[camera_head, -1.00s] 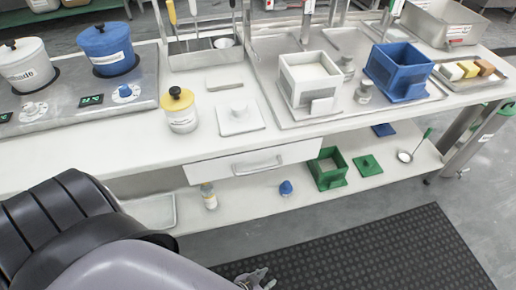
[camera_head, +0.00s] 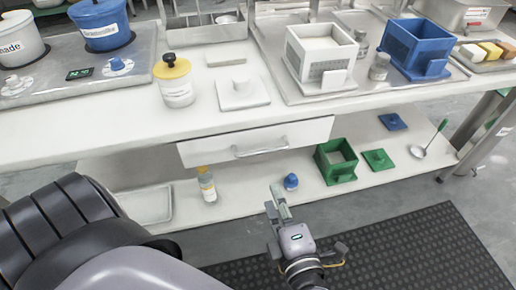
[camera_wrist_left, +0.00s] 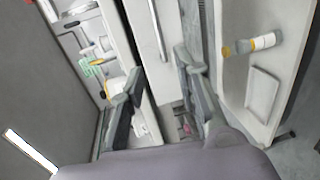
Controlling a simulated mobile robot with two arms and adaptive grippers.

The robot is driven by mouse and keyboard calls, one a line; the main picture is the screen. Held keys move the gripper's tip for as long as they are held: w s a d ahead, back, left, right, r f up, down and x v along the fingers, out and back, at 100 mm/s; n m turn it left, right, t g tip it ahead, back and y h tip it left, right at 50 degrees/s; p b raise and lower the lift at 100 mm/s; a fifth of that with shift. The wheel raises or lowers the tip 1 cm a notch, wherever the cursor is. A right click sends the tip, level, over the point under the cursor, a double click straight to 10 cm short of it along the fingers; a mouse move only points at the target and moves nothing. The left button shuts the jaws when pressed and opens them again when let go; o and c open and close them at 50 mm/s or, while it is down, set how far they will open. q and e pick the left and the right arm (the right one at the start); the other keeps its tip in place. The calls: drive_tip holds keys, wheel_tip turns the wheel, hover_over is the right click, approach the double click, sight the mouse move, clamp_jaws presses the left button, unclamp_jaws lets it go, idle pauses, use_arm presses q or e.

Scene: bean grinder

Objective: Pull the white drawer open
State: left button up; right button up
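The white drawer (camera_head: 205,151) hangs under the countertop, with a pale bar handle (camera_head: 258,147) across its front. Its front looks about flush with the counter edge, so it appears closed.
On the lower shelf are a yellow-capped bottle (camera_head: 206,184), a blue knob-like piece (camera_head: 291,181), a green box (camera_head: 335,162) and a tray (camera_head: 145,205). A yellow-lidded jar (camera_head: 176,82) stands on the counter above. The black mat (camera_head: 410,245) lies on the floor.

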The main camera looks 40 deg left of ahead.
sight(258, 152)
use_arm(q)
drive_tip(key=shift+b+x, duration=1)
drive_tip(key=shift+x, duration=7.65)
use_arm(e)
wheel_tip(258, 152, up, 7)
drive_tip(key=w, duration=0.1)
use_arm(q)
drive_tip(key=shift+r, duration=0.1)
drive_tip(key=shift+s, duration=0.1)
clamp_jaws()
